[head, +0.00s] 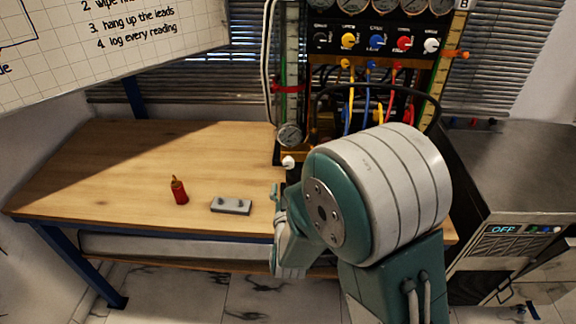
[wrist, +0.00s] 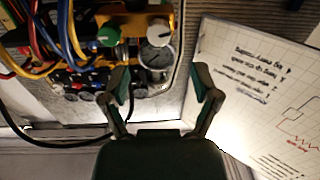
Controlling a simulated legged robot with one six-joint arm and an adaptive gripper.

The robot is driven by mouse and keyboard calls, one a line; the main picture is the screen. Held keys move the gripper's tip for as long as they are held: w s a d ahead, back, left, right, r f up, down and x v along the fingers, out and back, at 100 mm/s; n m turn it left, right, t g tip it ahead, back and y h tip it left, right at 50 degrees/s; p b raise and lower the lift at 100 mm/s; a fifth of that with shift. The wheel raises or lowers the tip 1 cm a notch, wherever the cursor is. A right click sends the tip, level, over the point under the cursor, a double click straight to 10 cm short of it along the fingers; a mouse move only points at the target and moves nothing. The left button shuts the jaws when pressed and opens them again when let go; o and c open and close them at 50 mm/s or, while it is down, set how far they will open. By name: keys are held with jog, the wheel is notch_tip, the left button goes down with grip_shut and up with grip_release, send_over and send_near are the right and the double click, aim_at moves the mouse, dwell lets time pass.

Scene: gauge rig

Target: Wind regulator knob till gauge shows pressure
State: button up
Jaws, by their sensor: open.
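A small round gauge (head: 289,134) sits at the lower left of the rig, with a white knob (head: 288,162) just below it. The wrist view, which looks upside down, shows the gauge (wrist: 157,56), the white knob (wrist: 158,31) and a green knob (wrist: 108,34) on a yellow-orange bracket. The gauge reading is too small to make out. My gripper (wrist: 161,78) is open and empty, its fingers spread on either side of the gauge in that view, apart from the knobs. In the head view my arm hides part of the rig; a green finger (head: 275,194) shows.
Cables (head: 365,105) hang across the rig near the knobs. A whiteboard (wrist: 245,90) fills the right of the wrist view. A grey cabinet (head: 510,170) stands at right.

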aim_at(288, 166)
jog(key=w, duration=0.8)
jog(key=shift+w+a, duration=0.1)
jog(key=shift+w, duration=0.1)
jog(key=shift+c, duration=0.3)
grip_shut()
